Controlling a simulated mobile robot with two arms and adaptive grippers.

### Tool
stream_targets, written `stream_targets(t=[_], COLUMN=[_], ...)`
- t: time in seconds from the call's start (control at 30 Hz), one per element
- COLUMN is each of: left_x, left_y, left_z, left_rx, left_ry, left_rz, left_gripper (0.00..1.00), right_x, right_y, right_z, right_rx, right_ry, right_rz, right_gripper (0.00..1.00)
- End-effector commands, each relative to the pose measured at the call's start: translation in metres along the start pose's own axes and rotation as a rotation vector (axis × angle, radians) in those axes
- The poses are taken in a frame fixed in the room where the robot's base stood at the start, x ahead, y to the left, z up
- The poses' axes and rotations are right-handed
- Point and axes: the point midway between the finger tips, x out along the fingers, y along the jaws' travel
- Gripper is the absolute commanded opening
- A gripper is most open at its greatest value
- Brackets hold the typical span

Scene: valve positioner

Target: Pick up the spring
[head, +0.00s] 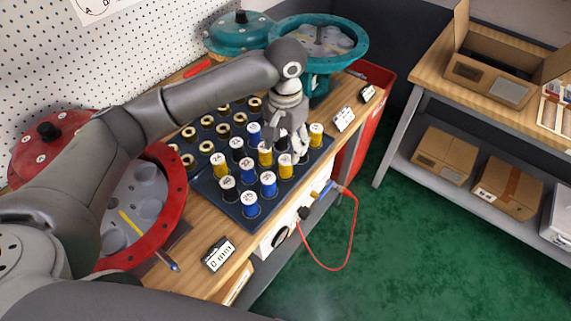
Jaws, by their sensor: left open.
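A dark tray (205,187) on the wooden bench holds several spring-like cylinders with white labelled tops, in blue, yellow and black. Blue ones (250,205) stand at the front and a yellow one (316,136) at the right end. I cannot tell which one is the task's spring. My left gripper (286,144) points down over the right part of the tray, open, close above the cylinders there. Its fingers partly hide the cylinders beneath, and I cannot tell if it touches any. My right gripper is out of view.
A red round housing (172,200) stands left, partly behind my arm. A teal housing (352,52) and teal cover (238,35) stand at the back. Green floor is clear at right.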

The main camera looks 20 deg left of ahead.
Motion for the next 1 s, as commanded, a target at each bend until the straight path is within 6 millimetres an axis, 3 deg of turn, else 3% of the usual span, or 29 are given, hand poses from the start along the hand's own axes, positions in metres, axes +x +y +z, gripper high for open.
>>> stream_targets(t=[0.03, 0.17, 0.27, 0.53, 0.87, 1.0], left_x=[0.008, 0.020, 0.026, 0.065, 0.074, 0.074], left_y=[-0.001, -0.001, 0.000, 0.004, 0.004, 0.004], left_z=[0.001, 0.000, 0.001, 0.003, 0.003, 0.003], left_rx=[-0.003, -0.002, -0.001, -0.001, 0.001, 0.001], left_ry=[-0.003, 0.000, -0.001, -0.001, 0.003, 0.002], left_rz=[-0.001, -0.001, -0.001, -0.001, -0.001, -0.001], left_gripper=[0.56, 0.56, 0.56, 0.56, 0.56, 0.41], right_x=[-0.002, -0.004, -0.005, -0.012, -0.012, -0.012], right_y=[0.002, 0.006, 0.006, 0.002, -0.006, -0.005], right_z=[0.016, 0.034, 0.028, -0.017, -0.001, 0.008], right_rx=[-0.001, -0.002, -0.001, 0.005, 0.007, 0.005], right_ry=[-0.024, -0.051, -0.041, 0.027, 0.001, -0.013], right_rz=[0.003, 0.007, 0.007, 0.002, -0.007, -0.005], right_gripper=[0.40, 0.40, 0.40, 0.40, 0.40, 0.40])
